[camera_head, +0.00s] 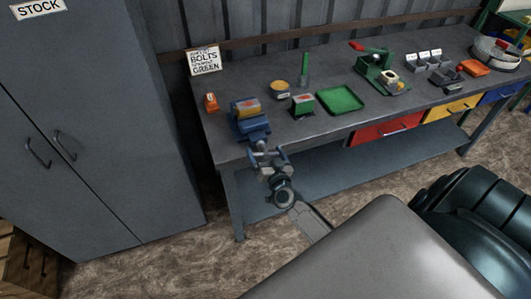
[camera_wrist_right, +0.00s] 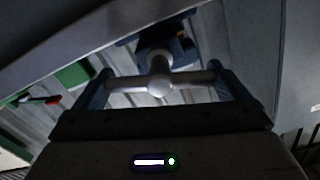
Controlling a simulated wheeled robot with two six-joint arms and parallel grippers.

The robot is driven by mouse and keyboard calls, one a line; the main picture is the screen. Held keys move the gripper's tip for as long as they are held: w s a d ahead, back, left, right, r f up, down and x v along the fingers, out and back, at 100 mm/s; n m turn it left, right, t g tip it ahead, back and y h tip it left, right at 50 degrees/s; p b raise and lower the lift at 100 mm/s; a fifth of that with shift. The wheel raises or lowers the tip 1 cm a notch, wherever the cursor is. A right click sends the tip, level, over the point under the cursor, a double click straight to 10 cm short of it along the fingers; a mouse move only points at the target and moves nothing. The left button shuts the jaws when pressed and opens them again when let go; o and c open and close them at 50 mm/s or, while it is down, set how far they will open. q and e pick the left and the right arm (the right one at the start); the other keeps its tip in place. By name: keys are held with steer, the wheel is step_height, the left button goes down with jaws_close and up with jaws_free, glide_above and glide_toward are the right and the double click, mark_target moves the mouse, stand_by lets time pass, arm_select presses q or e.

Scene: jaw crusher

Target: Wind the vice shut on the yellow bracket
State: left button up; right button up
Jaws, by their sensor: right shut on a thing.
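The blue vice (camera_head: 252,130) is at the front left edge of the workbench in the head view. The yellow bracket (camera_head: 246,107) sits at its jaws; I cannot tell how tightly the jaws meet it. My right gripper (camera_head: 267,158) is in front of the vice, below the bench edge. In the right wrist view, the pale vice handle bar (camera_wrist_right: 190,78) with a round hub lies across between the two fingers of my right gripper (camera_wrist_right: 162,88), which is shut on it. Part of the blue vice shows behind the hub. My left gripper is not in view.
A grey cabinet (camera_head: 110,130) stands to the left.

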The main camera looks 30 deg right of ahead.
steer(key=m, duration=0.4)
steer(key=shift+m, duration=0.4)
steer(key=m, duration=0.5)
steer(key=shift+f, duration=0.15)
steer(key=m+b, duration=0.1)
steer(key=m, duration=0.5)
steer(key=shift+m, duration=0.3)
steer(key=o, duration=0.6)
steer(key=shift+s, duration=0.1)
steer(key=b+v, duration=0.2)
steer(key=v, duration=0.8)
steer(key=shift+s+a, duration=0.1)
steer(key=shift+s, duration=0.2)
